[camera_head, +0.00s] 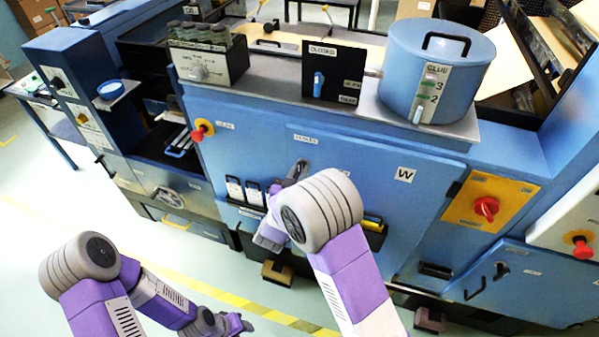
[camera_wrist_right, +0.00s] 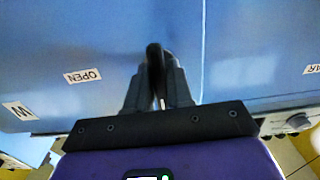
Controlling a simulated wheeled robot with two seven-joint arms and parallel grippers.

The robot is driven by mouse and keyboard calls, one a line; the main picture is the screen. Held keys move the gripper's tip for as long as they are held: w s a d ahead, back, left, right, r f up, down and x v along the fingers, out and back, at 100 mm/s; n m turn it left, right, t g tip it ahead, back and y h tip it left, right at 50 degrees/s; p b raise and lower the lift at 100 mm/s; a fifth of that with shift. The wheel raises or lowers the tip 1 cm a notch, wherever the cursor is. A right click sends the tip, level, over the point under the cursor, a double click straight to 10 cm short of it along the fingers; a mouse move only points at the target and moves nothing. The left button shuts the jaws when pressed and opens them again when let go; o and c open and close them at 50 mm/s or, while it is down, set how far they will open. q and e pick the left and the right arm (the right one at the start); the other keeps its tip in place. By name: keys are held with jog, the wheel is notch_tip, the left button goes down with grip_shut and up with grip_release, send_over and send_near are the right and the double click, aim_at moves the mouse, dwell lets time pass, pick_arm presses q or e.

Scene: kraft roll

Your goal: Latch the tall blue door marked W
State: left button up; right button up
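The tall blue door (camera_head: 370,185) carries a W label (camera_head: 405,174) and fills the middle of the machine front. It looks about flush with its frame; a small gap cannot be ruled out. My right gripper (camera_head: 296,172) is at the door's upper left, over its latch handle. In the right wrist view the fingers of my right gripper (camera_wrist_right: 159,70) close around the dark latch handle (camera_wrist_right: 154,54). An OPEN label (camera_wrist_right: 83,76) lies left of it there. The handle's exact angle is partly hidden. My left gripper (camera_head: 237,323) is low, away from the door; its opening is unclear.
A red knob (camera_head: 198,132) sticks out left of the door. A yellow panel with a red switch (camera_head: 487,208) is at its right. The blue glue pot (camera_head: 437,70) and a lever panel (camera_head: 333,75) stand on the top.

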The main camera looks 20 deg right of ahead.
jog(key=o, duration=0.3)
jog(key=v, duration=0.7)
jog(key=shift+s+a, duration=0.15)
jog(key=shift+s, duration=0.1)
jog(key=s+d+f+n+g+y, duration=0.1)
jog(key=s+f+g+y, duration=0.25)
jog(key=f, duration=0.75)
jog(key=s+d+f+n+g+y, duration=0.15)
jog(key=f+g+y, duration=0.3)
jog(key=f, duration=0.75)
jog(key=s+a+f+g+y, duration=0.1)
jog(key=s+f+g+y, duration=0.1)
jog(key=s, duration=0.4)
jog(key=s+a+f+n+g+y, duration=0.1)
jog(key=s+a+f+g+y, duration=0.1)
jog(key=s, duration=0.4)
jog(key=s+a+f+g+y, duration=0.1)
jog(key=s+f+g+y, duration=0.1)
jog(key=s, duration=0.4)
jog(key=shift+a+f+n+g, duration=0.25)
jog(key=shift+a+f+g, duration=0.05)
jog(key=shift+f, duration=0.05)
